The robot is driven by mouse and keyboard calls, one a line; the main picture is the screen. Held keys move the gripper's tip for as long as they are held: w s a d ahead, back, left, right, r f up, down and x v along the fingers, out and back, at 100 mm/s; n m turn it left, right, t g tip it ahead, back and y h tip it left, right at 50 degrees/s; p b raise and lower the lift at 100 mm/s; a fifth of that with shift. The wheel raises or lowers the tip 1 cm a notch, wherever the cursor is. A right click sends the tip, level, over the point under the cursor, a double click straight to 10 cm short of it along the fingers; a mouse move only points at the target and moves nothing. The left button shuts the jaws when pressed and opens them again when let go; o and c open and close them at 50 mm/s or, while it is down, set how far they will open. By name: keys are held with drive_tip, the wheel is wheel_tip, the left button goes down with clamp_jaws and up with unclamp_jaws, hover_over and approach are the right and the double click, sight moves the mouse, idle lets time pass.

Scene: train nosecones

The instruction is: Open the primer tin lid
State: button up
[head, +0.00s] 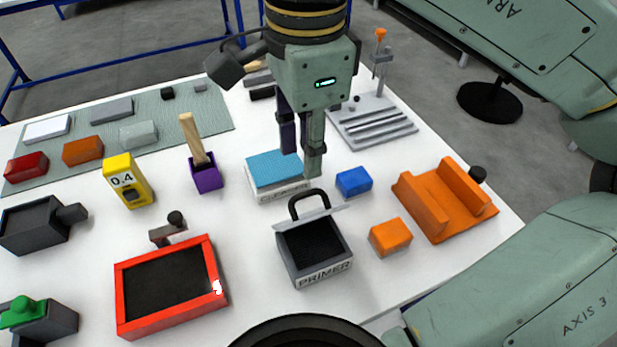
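The primer tin (325,269) is a dark grey box with a "PRIMER" label on its front, standing on the white table. Its lid (335,211) is raised at the back and seen nearly edge-on, with a black arched handle (308,192) on it. The tin's dark inside shows from above. My gripper (301,162) points down above and behind the tin, apart from the handle. Its two fingers are apart with nothing visible between them.
A blue-topped cleaner box (278,187) stands behind the tin, close to my fingers. A blue block (354,181), an orange block (391,237) and an orange fixture (445,205) are to the right. A red-rimmed tray (123,295) lies left, with white table between.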

sight(305, 193)
drive_tip(key=f+b, duration=0.2)
drive_tip(key=f, duration=0.1)
drive_tip(key=f+b, duration=0.2)
drive_tip(key=f, duration=0.2)
drive_tip(key=shift+w+f+b, duration=0.2)
drive_tip(key=shift+f+b, duration=0.05)
drive_tip(key=shift+b, duration=0.05)
drive_tip(key=shift+c, duration=0.2)
clamp_jaws()
idle(0.3)
